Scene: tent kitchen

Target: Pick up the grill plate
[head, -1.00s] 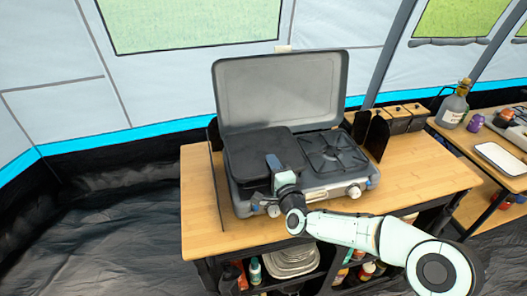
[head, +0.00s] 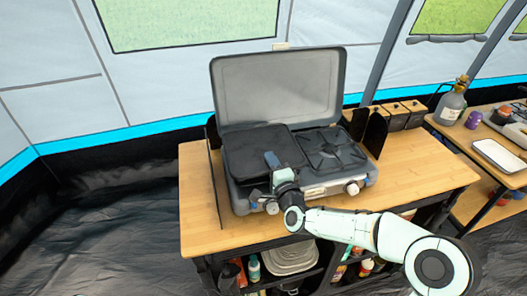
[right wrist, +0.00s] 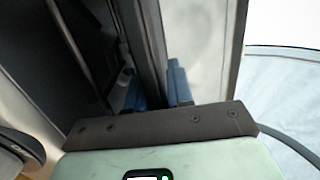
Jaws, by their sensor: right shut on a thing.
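The grill plate (head: 255,148) is a dark, flat, square plate on the left half of the open two-burner camping stove (head: 323,187). My right gripper (head: 272,163) is at the plate's front right edge, fingers pointing away from me. It is shut on the plate's edge. In the right wrist view the dark plate (right wrist: 50,60) runs up at the left, and the blue fingers (right wrist: 156,90) stand on either side of a dark edge. The exact contact is partly hidden. My left gripper is not in view.
The stove's grey lid (head: 280,88) stands upright behind. The bare right burner (head: 332,150) lies beside the plate. The stove sits on a wooden table (head: 410,185) with free room to its right. Dark canisters (head: 398,116) stand at the back right. A side table holds a bottle (head: 452,106) and a white tray (head: 498,156).

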